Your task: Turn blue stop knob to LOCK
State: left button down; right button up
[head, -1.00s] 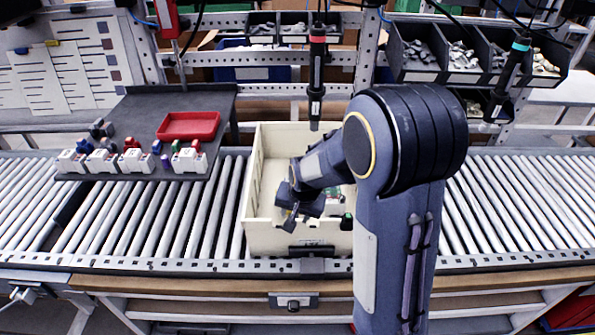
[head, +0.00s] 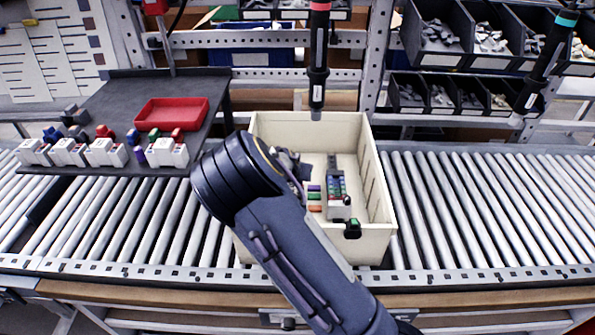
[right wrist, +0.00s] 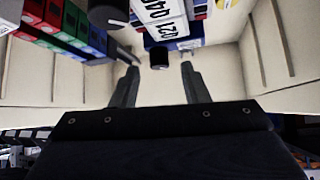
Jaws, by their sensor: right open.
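In the right wrist view, my right gripper (right wrist: 159,70) is open and empty, pointing into the crate. A small dark knob (right wrist: 158,58) on a blue housing (right wrist: 178,43) appears between its fingertips; I see no contact. I cannot read its setting or tell for sure that it is the blue stop knob. A larger black knob (right wrist: 108,12) is at the upper left. In the head view my right forearm reaches into the cream crate (head: 382,235), and its fingertips are hidden. My left gripper is not in view.
A black-and-green part (head: 352,229) is at the crate's front rim. A hanging screwdriver (head: 317,75) is above the back. A red tray (head: 171,115) stands on the left shelf.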

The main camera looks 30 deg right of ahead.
jog(key=shift+x, duration=0.8)
grip_shut()
jog(key=shift+f, duration=0.1)
